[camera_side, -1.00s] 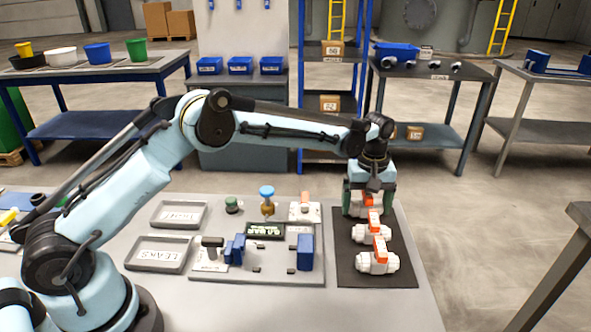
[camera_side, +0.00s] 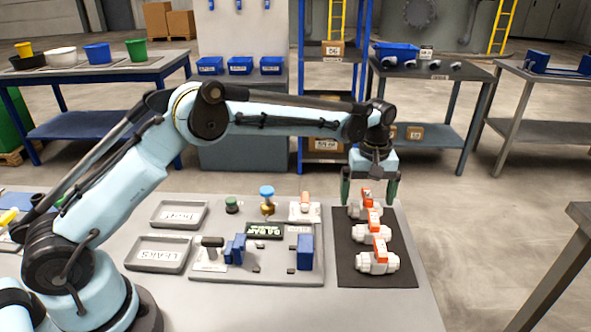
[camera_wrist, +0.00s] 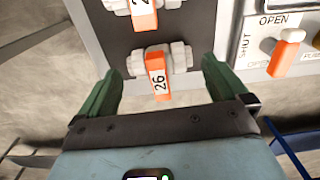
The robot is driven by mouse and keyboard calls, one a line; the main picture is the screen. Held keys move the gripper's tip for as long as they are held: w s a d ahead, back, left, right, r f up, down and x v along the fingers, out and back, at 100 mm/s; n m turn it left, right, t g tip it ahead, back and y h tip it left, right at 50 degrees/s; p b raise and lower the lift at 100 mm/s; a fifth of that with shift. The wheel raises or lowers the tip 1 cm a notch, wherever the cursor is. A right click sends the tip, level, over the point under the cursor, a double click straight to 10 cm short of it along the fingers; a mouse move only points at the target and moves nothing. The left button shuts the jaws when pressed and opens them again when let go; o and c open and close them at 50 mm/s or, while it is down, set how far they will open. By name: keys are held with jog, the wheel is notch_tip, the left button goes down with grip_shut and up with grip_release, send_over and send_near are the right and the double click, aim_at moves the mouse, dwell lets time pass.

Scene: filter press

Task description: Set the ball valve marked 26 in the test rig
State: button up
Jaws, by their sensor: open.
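The ball valve marked 26 (camera_wrist: 158,80) is white with an orange handle. In the side view it appears to be the farthest valve (camera_side: 362,209) on the dark mat (camera_side: 346,266). My gripper (camera_side: 370,200) is open above it, fingers pointing down on either side. In the wrist view the valve lies between and slightly ahead of the open green fingers (camera_wrist: 161,72), apart from both. The test rig (camera_side: 212,275) is a grey board left of the mat with blue blocks (camera_side: 305,252), a black lever and a small dark display (camera_side: 264,230).
Two more orange-handled valves (camera_side: 371,232) (camera_side: 377,262) stand nearer on the mat. Two grey trays (camera_side: 159,253) (camera_side: 178,214), the nearer marked LEAKS, lie left of the rig. A blue-topped fitting (camera_side: 267,200) and an orange lever on an OPEN/SHUT plate (camera_wrist: 285,54) stand behind the rig.

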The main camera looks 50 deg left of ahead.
aim_at(367, 195)
notch_tip(367, 195, up, 8)
jog(key=shift+s+r, duration=0.15)
jog(key=shift+r, duration=0.05)
jog(key=shift+s+a+r, duration=0.15)
jog(key=shift+r, duration=0.4)
jog(key=s+a+r+m+t, duration=0.2)
jog(key=s+a+r+m, duration=0.1)
jog(key=s, duration=0.5)
jog(key=s+a+r+m+t, duration=0.3)
jog(key=s+a, duration=0.1)
jog(key=s, duration=0.5)
jog(key=s+a+f+m+t, duration=0.1)
jog(key=s+f+m, duration=0.2)
jog(key=s+f, duration=0.2)
jog(key=shift+s+a+t, duration=0.15)
jog(key=shift+s+t, duration=0.25)
jog(key=shift+s, duration=0.7)
jog(key=shift+s+f, duration=0.25)
jog(key=shift+f, duration=0.05)
jog(key=shift+c, duration=0.6)
jog(key=shift+s+f, duration=0.1)
jog(key=c, duration=0.4)
jog(key=shift+c, duration=0.2)
